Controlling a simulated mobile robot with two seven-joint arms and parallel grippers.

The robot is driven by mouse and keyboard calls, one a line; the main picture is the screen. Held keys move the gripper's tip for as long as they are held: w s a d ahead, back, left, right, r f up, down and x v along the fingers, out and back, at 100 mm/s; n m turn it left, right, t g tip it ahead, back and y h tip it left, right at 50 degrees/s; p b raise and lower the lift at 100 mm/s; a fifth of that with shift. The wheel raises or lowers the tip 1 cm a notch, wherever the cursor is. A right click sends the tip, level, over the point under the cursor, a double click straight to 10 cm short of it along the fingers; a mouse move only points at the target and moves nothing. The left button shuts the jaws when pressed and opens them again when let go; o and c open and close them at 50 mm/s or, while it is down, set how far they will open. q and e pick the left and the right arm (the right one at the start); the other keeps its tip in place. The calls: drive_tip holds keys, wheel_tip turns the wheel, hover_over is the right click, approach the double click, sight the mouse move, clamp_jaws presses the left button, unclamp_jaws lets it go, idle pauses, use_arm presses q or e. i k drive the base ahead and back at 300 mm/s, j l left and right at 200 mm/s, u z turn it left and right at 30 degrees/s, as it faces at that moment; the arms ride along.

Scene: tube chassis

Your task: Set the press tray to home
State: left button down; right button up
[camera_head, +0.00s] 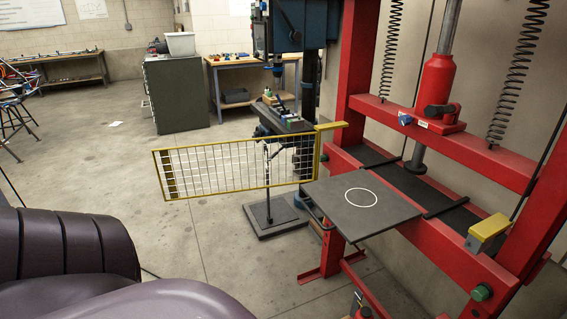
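The press tray (335,203) is a flat dark grey plate with a white ring marked on it. It sticks out from the front of the red press frame (440,142), with a dark handle (313,210) at its left edge. The dark press bed (428,187) shows bare behind the tray. The press ram hangs above the bed from a red cylinder (436,85), clear of the tray. Neither of my grippers is in view.
A yellow mesh guard (235,168) stands swung out to the left of the press. A yellow-topped box (488,228) sits on the frame's right side. A drill press (290,120) and a grey-green cabinet (177,95) stand behind. The floor (110,165) at left is mostly open.

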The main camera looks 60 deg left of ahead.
sight(360, 207)
drive_tip(key=u, duration=1.15)
